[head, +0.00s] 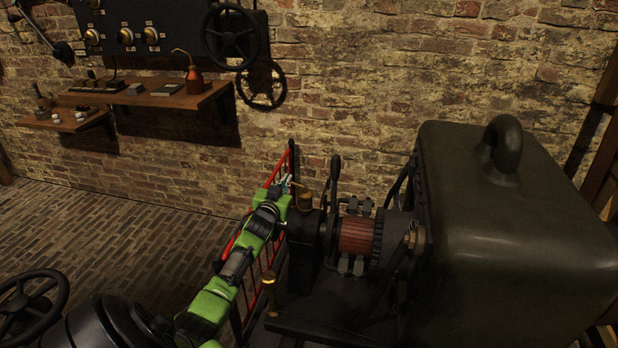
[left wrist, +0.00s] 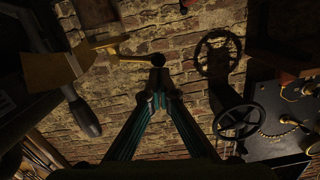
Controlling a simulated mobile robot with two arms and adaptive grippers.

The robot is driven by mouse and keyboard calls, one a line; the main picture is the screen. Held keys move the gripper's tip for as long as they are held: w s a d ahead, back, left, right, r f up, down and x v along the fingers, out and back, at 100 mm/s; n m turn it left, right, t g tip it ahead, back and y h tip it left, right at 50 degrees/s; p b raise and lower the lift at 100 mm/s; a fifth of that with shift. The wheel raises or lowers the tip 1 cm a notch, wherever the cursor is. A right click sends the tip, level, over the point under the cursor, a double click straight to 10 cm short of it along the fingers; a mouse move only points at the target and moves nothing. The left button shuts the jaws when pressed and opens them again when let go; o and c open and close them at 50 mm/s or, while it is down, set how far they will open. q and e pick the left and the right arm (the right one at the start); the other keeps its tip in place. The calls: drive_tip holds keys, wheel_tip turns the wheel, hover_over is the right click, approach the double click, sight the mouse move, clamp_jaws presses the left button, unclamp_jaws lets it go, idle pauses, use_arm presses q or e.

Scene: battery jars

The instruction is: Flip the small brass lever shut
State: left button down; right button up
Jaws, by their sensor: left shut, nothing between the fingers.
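The small brass lever (left wrist: 135,57) shows in the left wrist view as a thin brass arm with a dark round end, reaching right from a larger brass fitting (left wrist: 48,72). My left gripper (left wrist: 158,78) is shut and empty, with its fingertips just below the lever's dark end; I cannot tell whether they touch. In the head view my left gripper (head: 284,184) is beside a brass cup (head: 305,201) on top of the machine (head: 303,240). The lever is very small there and its exact angle is unclear. My right gripper is not in view.
A red railing (head: 291,160) stands behind my left arm. A large dark housing (head: 520,230) fills the right. A wall shelf (head: 150,97) with an oil can (head: 194,80) is at the back left, near handwheels (head: 231,36).

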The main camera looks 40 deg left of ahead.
use_arm(q)
drive_tip(key=shift+s, duration=0.1)
drive_tip(key=v, duration=1.2)
idle(0.4)
